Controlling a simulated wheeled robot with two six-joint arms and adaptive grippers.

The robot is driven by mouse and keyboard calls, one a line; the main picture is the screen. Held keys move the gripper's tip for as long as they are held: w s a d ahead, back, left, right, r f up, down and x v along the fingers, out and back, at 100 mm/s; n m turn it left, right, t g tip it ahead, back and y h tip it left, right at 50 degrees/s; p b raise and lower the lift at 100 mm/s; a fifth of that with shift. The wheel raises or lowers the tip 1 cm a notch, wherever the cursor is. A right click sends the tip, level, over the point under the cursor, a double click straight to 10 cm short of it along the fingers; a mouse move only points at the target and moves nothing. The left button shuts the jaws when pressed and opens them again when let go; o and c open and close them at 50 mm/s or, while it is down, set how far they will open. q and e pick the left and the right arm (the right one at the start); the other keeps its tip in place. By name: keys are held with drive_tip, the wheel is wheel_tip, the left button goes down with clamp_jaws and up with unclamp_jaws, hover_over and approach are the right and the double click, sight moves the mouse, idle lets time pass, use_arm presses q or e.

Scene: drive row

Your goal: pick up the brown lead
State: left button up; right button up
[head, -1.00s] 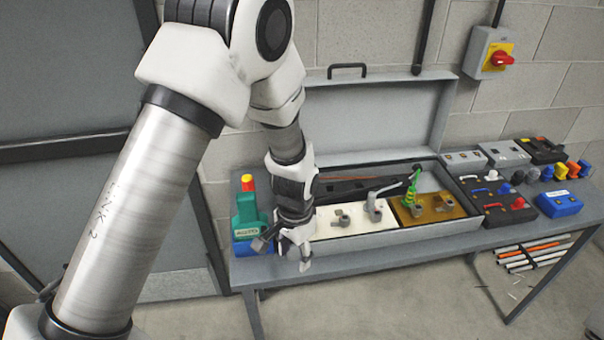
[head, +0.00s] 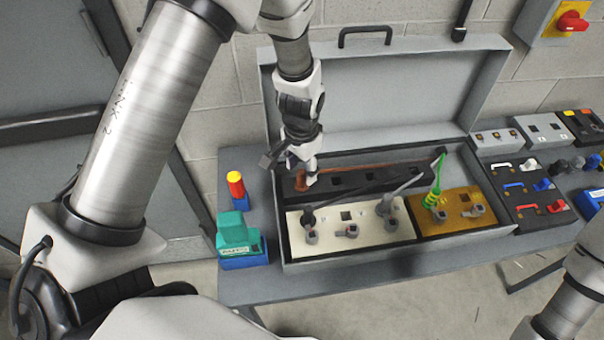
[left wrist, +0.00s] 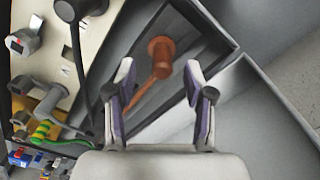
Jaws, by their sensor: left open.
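The brown lead (head: 301,182) lies in the dark rear compartment (head: 338,178) of the open grey case, its plug end at the left and its cable running right. In the left wrist view, its round plug end (left wrist: 161,49) shows ahead, just past the fingertips, and its thinner part runs back between the fingers. My left gripper (head: 291,168) is open above the plug end, one finger to each side of it in the wrist view. I cannot tell whether the fingers touch it. My right gripper is out of view; only part of my right arm shows at the lower right.
Black, grey and green-yellow (head: 436,192) leads rise from the white panel (head: 318,240) and brown panel (head: 462,224) in front. The raised case lid (head: 385,105) stands behind. A teal device (head: 237,238) is left of the case. Socket boxes (head: 530,192) stand to the right.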

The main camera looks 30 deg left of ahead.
sight(302, 183)
use_arm(q)
wheel_tip(302, 183, down, 4)
drive_tip(key=shift+w+a+f+p, duration=0.1)
drive_tip(key=shift+w+f+p, duration=0.05)
drive_tip(key=shift+p, duration=0.55)
drive_tip(key=shift+w+a+f, duration=0.1)
drive_tip(key=shift+w+f, duration=0.05)
drive_tip(key=shift+f, duration=0.1)
drive_tip(key=shift+r, duration=0.1)
drive_tip(key=shift+c, duration=1.4)
drive_tip(key=shift+s, duration=0.2)
clamp_jaws()
drive_tip(key=shift+r, duration=0.15)
